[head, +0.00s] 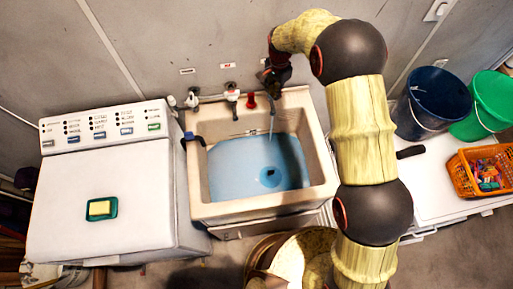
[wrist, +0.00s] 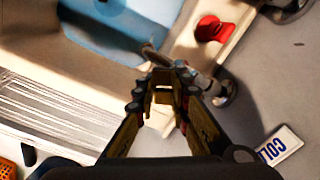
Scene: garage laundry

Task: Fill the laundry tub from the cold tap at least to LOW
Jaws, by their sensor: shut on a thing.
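The laundry tub (head: 202,213) stands against the wall and holds clear blue-looking water (head: 240,178); the wrist view shows part of this water too (wrist: 105,30). A dark round drain spot (head: 269,177) shows under the water. A thin stream (head: 271,127) falls into the tub below my gripper (head: 273,88). In the wrist view my gripper (wrist: 163,88) is shut at the cold tap (wrist: 215,93), beside a label reading COL (wrist: 280,145). The fingers hide most of the handle. Small marks show on the tub's back wall, but I cannot read LOW.
A red item (head: 251,100) sits on the tub's back rim, near another tap (head: 231,93). A white washer (head: 105,190) with a green soap dish (head: 100,209) is left. Blue (head: 436,95) and green (head: 488,100) buckets and an orange basket (head: 466,178) stand right.

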